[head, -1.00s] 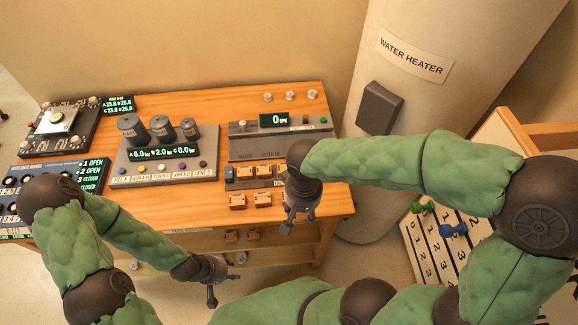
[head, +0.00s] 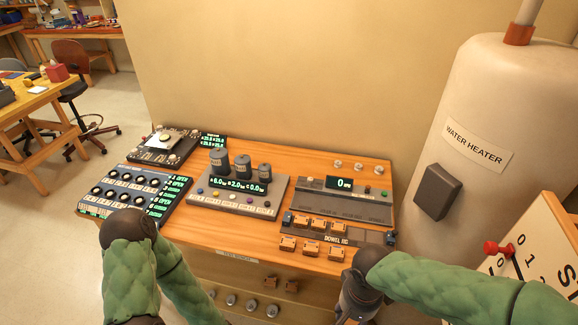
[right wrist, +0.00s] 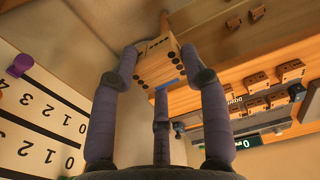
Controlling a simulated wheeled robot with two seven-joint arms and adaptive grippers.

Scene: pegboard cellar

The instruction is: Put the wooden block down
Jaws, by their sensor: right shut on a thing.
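The wooden block (right wrist: 157,68) is in the right wrist view, a light brown block with black dots on its faces and a bit of blue at its lower edge. My right gripper (right wrist: 160,78) is shut on it, with fingers on both sides and one below. In the head view the right gripper (head: 357,298) is at the bottom, by the bench's front right corner; the block cannot be made out there. My left forearm runs out of the bottom of the head view, and the left gripper is out of frame.
Several orange-brown blocks (head: 311,249) sit on and in front of a jig (head: 365,236) on the wooden bench (head: 225,235). Consoles with displays and three cylinders (head: 241,168) stand behind. The water heater (head: 470,190) and a numbered board (head: 530,252) are at right.

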